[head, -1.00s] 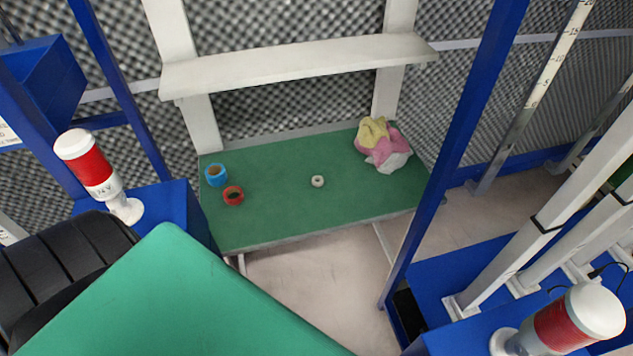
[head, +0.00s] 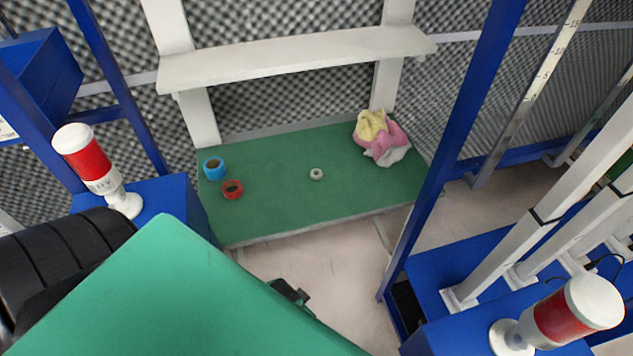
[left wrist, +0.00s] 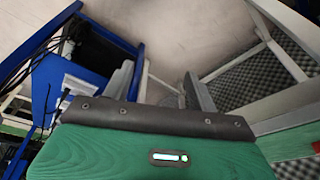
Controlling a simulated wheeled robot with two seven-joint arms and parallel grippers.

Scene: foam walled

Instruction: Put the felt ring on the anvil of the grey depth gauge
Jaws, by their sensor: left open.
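A small white ring (head: 316,174), which looks like the felt ring, lies flat on the middle of a green bench top (head: 290,205). A pale upright with a marked scale (head: 548,70) at the upper right may be the grey depth gauge. I cannot tell, and I cannot make out its anvil. My left gripper (left wrist: 160,88) is open and empty in the left wrist view, its two fingers apart over pale floor. In the head view only a dark bit of it shows beyond my green arm, in front of the bench and apart from the ring. My right gripper is not in view.
A blue roll (head: 214,168) and a red roll (head: 232,190) lie on the bench's left. A crumpled cloth (head: 382,138) lies at its right. A white shelf (head: 300,62) spans above. Blue posts (head: 455,130) and red-and-white beacons (head: 95,165) flank it. Bench space around the ring is clear.

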